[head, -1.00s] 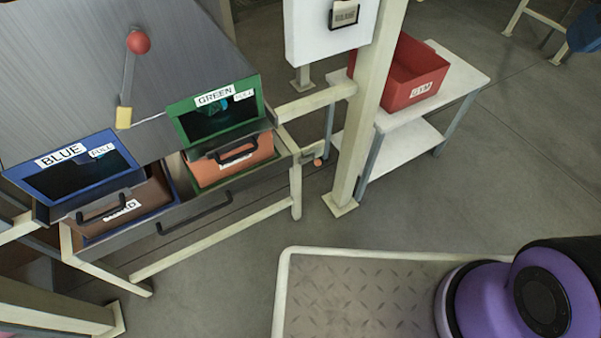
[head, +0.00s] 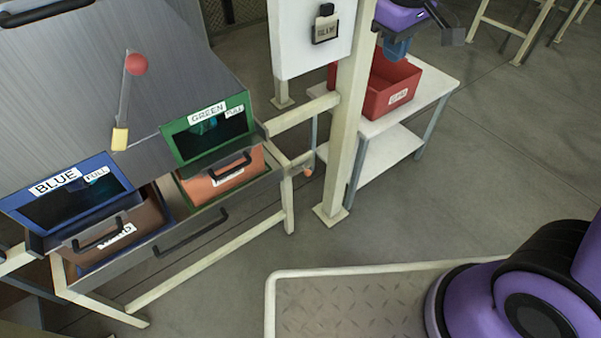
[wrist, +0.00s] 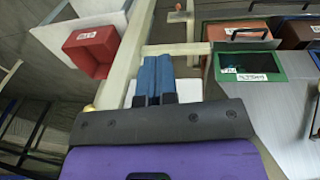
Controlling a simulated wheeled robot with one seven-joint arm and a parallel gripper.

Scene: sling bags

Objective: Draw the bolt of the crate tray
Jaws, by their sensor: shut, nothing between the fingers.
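The crate tray (head: 150,262) is a grey metal tray with a black handle, under the BLUE and GREEN chutes in the head view. It holds a brown crate (head: 128,238) and an orange crate (head: 235,182). The bolt (head: 308,171), with an orange knob, sticks out at the tray's right end. It also shows at the top of the wrist view (wrist: 178,14). My gripper (head: 396,48) is shut and empty, with blue fingers, above the red bin and right of the post, well apart from the bolt. The fingers show mid-frame in the wrist view (wrist: 153,77).
A cream post (head: 346,145) stands between the bolt and my gripper. A red bin (head: 393,92) sits on a white side table (head: 440,85). A white panel (head: 292,45) with a padlock-like tag hangs on the post.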

